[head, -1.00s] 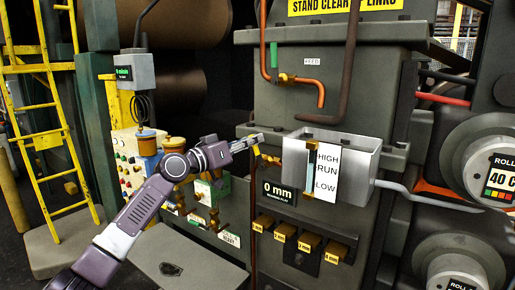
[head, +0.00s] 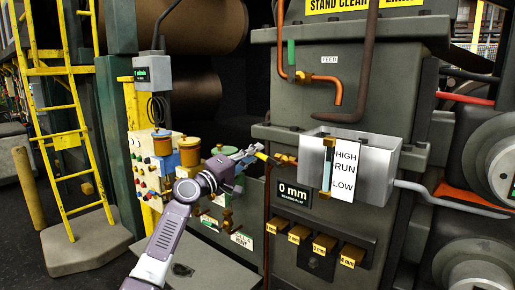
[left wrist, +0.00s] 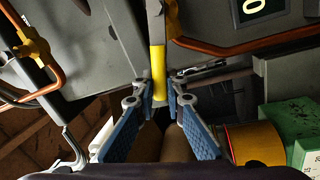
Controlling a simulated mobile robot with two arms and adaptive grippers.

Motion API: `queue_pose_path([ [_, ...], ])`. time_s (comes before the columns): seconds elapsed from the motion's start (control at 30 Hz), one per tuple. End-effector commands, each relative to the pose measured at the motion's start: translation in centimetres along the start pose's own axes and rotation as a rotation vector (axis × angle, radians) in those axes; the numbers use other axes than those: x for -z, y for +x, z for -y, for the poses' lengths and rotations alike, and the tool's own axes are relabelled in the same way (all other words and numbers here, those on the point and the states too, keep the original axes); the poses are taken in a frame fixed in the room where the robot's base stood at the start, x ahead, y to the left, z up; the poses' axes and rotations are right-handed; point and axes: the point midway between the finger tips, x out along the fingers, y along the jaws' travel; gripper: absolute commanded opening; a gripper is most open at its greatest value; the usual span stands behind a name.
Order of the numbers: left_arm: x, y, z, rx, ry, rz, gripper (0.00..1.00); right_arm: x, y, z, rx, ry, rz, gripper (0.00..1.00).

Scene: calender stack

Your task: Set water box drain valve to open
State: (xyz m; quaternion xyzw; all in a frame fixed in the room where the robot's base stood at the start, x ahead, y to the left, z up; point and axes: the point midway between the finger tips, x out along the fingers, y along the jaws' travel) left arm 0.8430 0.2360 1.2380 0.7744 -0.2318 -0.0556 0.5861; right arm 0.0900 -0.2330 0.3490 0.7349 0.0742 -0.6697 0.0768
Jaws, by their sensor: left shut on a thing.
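The grey water box (head: 385,160) is on the machine front, with a sight glass (head: 328,165) beside a HIGH / RUN / LOW plate (head: 344,172). A brass valve (head: 286,160) is at its left side, with a yellow handle (head: 264,157) pointing left. My left gripper (head: 254,151) is at that handle's free end. In the left wrist view, the yellow handle (left wrist: 158,70) runs down between the blue-padded fingers of my left gripper (left wrist: 159,98), which is shut on its end. My right gripper is not in view.
A "0 mm" display (head: 293,192) and several yellow-brown blocks (head: 325,244) are below the box. A control panel with buttons (head: 142,165) and an orange-lidded pot (head: 189,150) are left of my arm. A copper pipe (head: 337,92) is above. A yellow ladder (head: 62,130) stands far left.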

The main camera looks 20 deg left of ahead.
Motion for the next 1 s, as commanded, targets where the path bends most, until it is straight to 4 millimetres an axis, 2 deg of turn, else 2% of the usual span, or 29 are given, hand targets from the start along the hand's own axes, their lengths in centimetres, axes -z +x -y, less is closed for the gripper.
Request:
queue_pose_path([
  [0.4,-0.2,-0.4,1.9,0.001,-0.246,-0.05,0.0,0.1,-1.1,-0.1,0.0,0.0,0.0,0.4],
  [1.0,-0.4,-0.5,2.5,0.002,-0.305,-0.062,0.0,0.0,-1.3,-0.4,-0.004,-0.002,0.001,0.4],
])
